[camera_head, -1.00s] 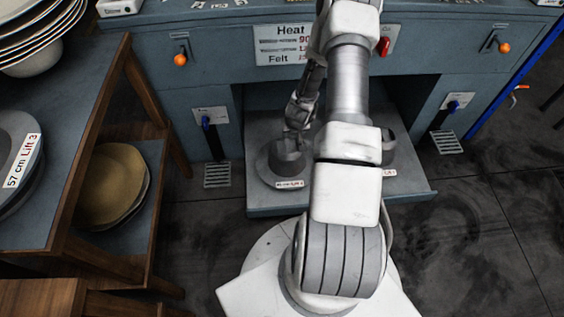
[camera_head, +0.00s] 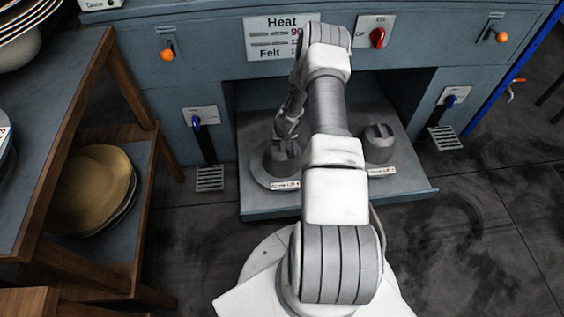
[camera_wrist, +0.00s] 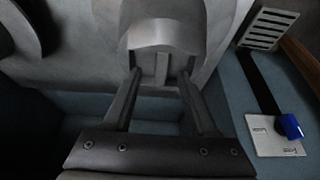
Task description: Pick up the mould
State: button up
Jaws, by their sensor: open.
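A grey round mould (camera_head: 268,172) with a raised centre block and a white label on its front rim sits on the left of the press's low shelf. A similar mould (camera_head: 379,150) stands to its right, partly behind my arm. My gripper (camera_head: 287,130) is just above the left mould in the head view. In the wrist view my open gripper (camera_wrist: 160,74) has one finger on each side of the notched block of a mould (camera_wrist: 164,36). Whether the fingers touch the block cannot be told.
The blue-grey press (camera_head: 200,80) surrounds the shelf (camera_head: 400,196), with a blue-handled lever on each side. A wooden-framed rack (camera_head: 112,240) with round plates stands at the left. Dark floor (camera_head: 480,240) is clear at the right.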

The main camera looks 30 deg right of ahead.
aim_at(282, 144)
jog(key=b+x, duration=0.1)
jog(key=x, duration=0.2)
grip_shut()
jog(key=shift+a, duration=0.1)
dwell(1.0)
jog(key=shift+w+r, duration=0.15)
jog(key=shift+r, duration=0.05)
